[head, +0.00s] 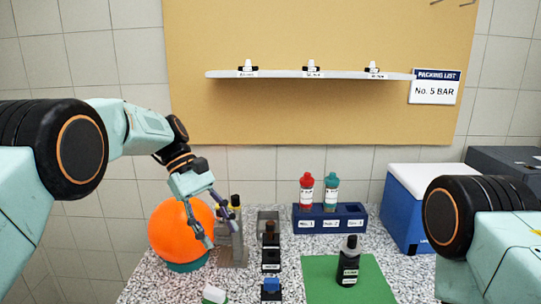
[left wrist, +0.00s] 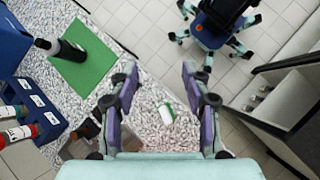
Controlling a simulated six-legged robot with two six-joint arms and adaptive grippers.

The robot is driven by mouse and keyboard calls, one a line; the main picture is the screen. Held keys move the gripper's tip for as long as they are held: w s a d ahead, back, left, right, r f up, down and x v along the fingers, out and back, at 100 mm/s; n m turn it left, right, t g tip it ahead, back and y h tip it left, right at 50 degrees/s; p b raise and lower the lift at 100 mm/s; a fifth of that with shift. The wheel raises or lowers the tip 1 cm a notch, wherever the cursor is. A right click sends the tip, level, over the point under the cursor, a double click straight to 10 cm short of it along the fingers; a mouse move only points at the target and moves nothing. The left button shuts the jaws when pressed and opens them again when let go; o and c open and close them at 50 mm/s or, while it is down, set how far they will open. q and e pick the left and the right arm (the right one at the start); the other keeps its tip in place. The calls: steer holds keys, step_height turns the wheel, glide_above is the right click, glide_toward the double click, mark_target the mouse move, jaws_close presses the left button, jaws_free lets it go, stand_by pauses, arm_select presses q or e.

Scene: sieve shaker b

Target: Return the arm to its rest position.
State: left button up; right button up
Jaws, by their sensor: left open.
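My left gripper (head: 219,230) is open and empty in the head view. It hangs over the left part of the speckled table, in front of a grey stand with yellow-topped dark items (head: 236,228) and to the right of an orange ball (head: 180,232). The left wrist view shows the same gripper (left wrist: 160,78) with its fingers wide apart and nothing between them. A small white and green object (left wrist: 166,113) lies on the table below. My right arm shows at the right edge of the head view; its gripper is out of view.
A dark bottle (head: 348,263) stands on a green mat (head: 319,289). Behind it, a blue rack (head: 342,223) holds a red bottle (head: 305,192) and a teal bottle (head: 331,191). A blue cooler (head: 399,218) stands at right. A shelf (head: 290,75) hangs above.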

arm_select(q)
steer(key=w+a+f+t+y+b, duration=0.1)
steer(key=w+a+f+t, duration=0.1)
steer(key=f, duration=0.5)
steer(key=w+a+f+t+y, duration=0.2)
steer(key=f, duration=0.5)
steer(key=s+a+f+m+t+y+b, duration=0.1)
steer(key=s+a+f+m+b, duration=0.2)
steer(key=f, duration=0.6)
steer(key=s+a+f+t+y+b, duration=0.2)
steer(key=s+a+f, duration=0.25)
steer(key=f, duration=0.45)
steer(key=s+f+m+g+b, duration=0.1)
steer(key=s+f+b, duration=0.4)
steer(key=s, duration=0.6)
steer(key=s+f+m+b, duration=0.2)
steer(key=s+f+b, duration=0.3)
steer(key=s+f, duration=0.4)
steer(key=s+f+m+g+b, duration=0.1)
steer(key=s+f+b, duration=0.4)
steer(key=s, duration=1)
step_height(320, 180, down, 2)
steer(key=shift+f+m+g+b, duration=0.15)
steer(key=shift+m+g+b, duration=0.15)
steer(key=shift+m, duration=0.2)
